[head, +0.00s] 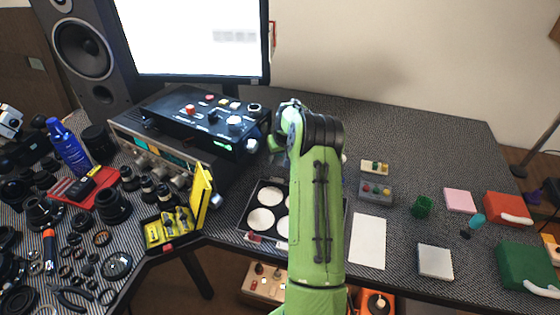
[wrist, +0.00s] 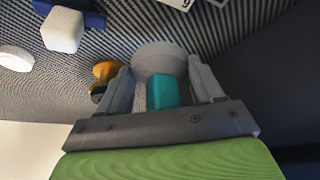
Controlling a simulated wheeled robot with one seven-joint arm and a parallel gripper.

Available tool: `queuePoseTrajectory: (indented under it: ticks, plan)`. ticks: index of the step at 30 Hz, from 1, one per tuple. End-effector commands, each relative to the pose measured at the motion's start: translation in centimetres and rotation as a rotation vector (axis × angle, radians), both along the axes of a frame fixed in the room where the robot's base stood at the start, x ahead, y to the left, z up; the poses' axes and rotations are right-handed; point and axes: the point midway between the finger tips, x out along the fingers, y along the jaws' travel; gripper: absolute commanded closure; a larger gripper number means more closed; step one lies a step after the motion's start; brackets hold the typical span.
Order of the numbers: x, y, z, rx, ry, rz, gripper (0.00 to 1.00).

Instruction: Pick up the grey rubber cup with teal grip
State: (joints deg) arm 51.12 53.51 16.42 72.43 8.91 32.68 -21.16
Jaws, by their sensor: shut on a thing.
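In the wrist view, my gripper (wrist: 160,68) has its two grey fingers on either side of the teal grip (wrist: 163,93) of the grey rubber cup (wrist: 160,58). The round grey cup part sits just beyond the fingertips. My gripper is shut on this grip. Whether the cup touches the surface behind it I cannot tell. In the head view, my green arm hides most of the gripper area, and the held cup cannot be made out there.
The wrist view shows a white rounded block (wrist: 62,30) and an orange knob-like thing (wrist: 107,70) near the left finger. In the head view, a black control box (head: 205,120) and a palette tray (head: 262,195) stand close to my arm. The table's back right is clear.

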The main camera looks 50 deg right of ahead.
Motion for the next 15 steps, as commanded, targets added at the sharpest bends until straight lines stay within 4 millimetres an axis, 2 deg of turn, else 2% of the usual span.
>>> queuePoseTrajectory:
  ticks: [2,8,15]
  plan:
    - [0.0,0.0,1.9,-0.003,-0.002,0.000,0.65]
    - [-3.8,-2.0,1.5,0.000,0.003,-0.004,0.65]
    - [-9.4,-4.9,1.5,0.000,0.001,-0.006,0.65]
